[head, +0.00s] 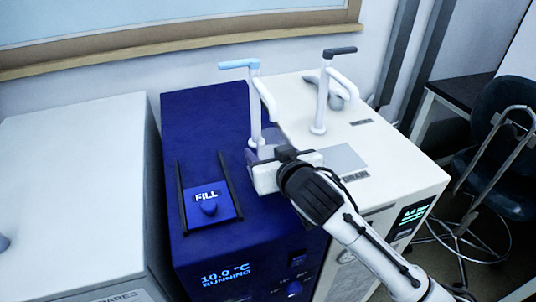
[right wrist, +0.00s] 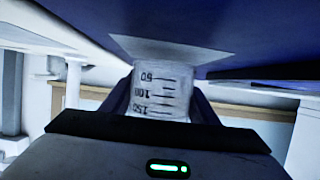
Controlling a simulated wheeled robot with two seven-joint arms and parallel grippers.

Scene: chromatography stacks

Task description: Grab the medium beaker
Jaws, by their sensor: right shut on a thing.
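The medium beaker (right wrist: 163,92) is clear, with dark graduation marks reading 50, 100 and 150. In the right wrist view it sits between the dark fingers of my right gripper (right wrist: 160,112), and the marks appear upside down. In the head view my right gripper (head: 268,163) is at the blue unit's right edge, below the tap with the light-blue handle. The gripper is shut on the beaker, which is mostly hidden there, with only a faint clear patch showing. My left gripper is not in view.
The blue unit (head: 200,120) has a FILL plate (head: 208,202) between two black rails and a display reading 10.0 °C RUNNING. A white unit (head: 400,170) with a DRAIN label and a grey-handled tap (head: 322,95) stands right. A white cabinet (head: 75,180) stands left, a chair (head: 505,130) far right.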

